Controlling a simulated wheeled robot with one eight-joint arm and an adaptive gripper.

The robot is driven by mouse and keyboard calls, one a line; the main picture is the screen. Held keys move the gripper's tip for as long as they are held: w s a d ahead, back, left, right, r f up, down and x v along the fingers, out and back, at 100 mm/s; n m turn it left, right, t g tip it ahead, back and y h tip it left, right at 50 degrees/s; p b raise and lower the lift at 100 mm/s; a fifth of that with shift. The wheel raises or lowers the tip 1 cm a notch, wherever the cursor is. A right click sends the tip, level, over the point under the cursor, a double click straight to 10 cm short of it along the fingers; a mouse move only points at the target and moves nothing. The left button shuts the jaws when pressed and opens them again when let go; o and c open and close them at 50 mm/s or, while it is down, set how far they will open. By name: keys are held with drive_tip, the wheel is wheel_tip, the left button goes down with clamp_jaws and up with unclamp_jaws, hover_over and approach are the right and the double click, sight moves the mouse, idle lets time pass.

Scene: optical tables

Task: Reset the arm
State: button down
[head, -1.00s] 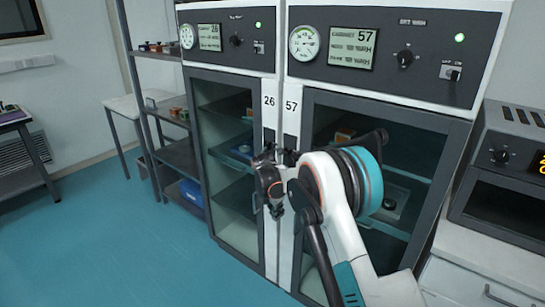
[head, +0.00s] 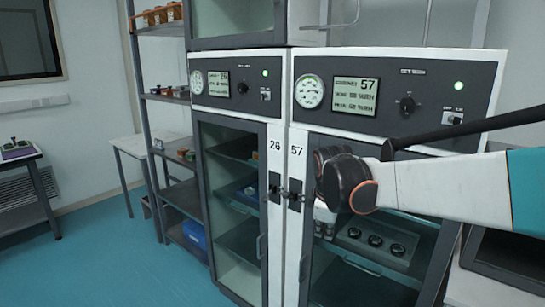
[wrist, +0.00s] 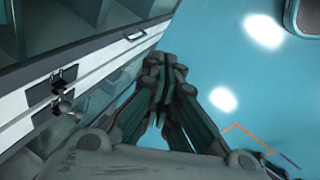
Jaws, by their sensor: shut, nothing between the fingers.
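My arm (head: 440,188) reaches in from the right of the head view, in front of the cabinet marked 57 (head: 395,90). Its dark wrist joint (head: 348,182) is before that cabinet's glass door. In the wrist view my gripper (wrist: 163,62) has its fingers together and empty, above the blue floor (wrist: 235,60). The cabinet fronts lie to its left there, with a small dark latch (wrist: 64,80) on the white strip. In the head view my gripper is mostly hidden behind the wrist.
The cabinet marked 26 (head: 228,86) stands left of cabinet 57, both doors closed. A metal shelf rack (head: 145,120) with small items is further left. A blue bin (head: 195,234) sits low on it. Open blue floor (head: 110,265) lies at the lower left.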

drive_tip(key=s+d+r+m+t, duration=0.15)
drive_tip(key=s+m, duration=0.25)
drive_tip(key=s, duration=0.4)
drive_tip(key=s+d+r+m, duration=0.2)
drive_tip(key=s+d+m, duration=0.1)
drive_tip(key=s, duration=0.5)
drive_tip(key=s+d+f+m+t, duration=0.1)
drive_tip(key=s+f+m, duration=0.3)
drive_tip(key=s, duration=0.8)
drive_tip(key=m, duration=0.2)
drive_tip(key=shift+d+f+m+y, duration=0.15)
drive_tip(key=shift+d+m+y, duration=0.15)
drive_tip(key=shift+y, duration=0.1)
drive_tip(key=shift+w, duration=0.1)
